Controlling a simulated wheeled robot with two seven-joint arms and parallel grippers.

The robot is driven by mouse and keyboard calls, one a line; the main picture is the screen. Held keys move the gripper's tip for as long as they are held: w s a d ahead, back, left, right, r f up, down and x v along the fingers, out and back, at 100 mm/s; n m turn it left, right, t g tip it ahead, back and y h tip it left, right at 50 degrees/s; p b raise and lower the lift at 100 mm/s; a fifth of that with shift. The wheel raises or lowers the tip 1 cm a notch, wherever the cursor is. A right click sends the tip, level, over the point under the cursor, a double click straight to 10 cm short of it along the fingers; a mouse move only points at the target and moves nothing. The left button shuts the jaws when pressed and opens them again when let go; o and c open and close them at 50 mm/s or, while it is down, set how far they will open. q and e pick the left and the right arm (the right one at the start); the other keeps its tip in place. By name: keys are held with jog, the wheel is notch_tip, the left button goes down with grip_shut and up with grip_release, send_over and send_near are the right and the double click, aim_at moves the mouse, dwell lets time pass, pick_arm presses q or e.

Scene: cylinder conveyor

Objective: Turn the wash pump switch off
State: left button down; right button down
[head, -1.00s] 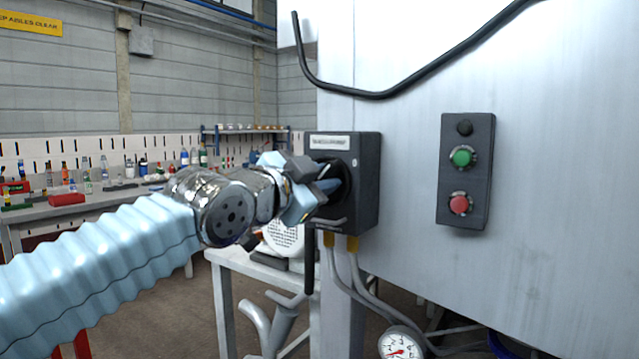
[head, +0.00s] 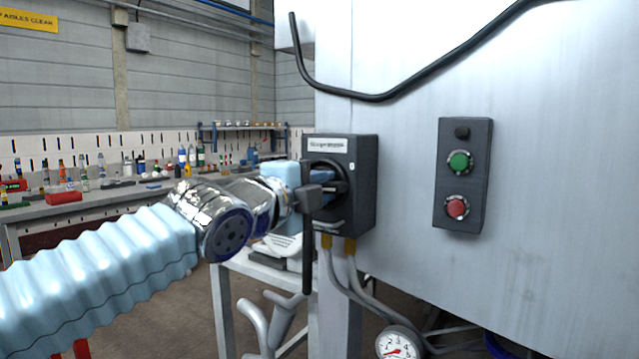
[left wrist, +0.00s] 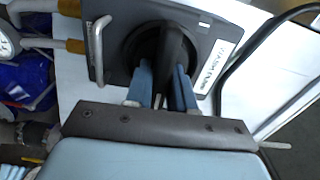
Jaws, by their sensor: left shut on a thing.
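The wash pump switch is a dark box (head: 362,200) with a white label, fixed at the left edge of a large pale metal cabinet. Its round black rotary knob (head: 338,172) faces left, and my gripper partly hides it in the head view. My left gripper (head: 322,188) is at the knob. In the left wrist view the two blue fingers (left wrist: 161,88) stand on either side of the knob's black grip bar (left wrist: 176,58), shut on it. A metal handle (left wrist: 97,50) shows on the box beside the knob. My right gripper is not in view.
A dark panel with a green button (head: 459,163) and a red button (head: 457,208) is on the cabinet wall (head: 410,100). Grey conduits and a pressure gauge (head: 398,344) are below the box. A cluttered workbench (head: 110,200) stands behind at left.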

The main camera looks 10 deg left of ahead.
pick_arm(q)
jog(key=shift+f+m, duration=0.1)
jog(key=shift+m, duration=0.3)
jog(key=c, duration=1.1)
grip_release()
jog(key=shift+o, duration=0.2)
jog(key=b+v, duration=0.1)
jog(key=v, duration=1.2)
jog(key=shift+s, duration=0.4)
jog(key=shift+a, duration=0.1)
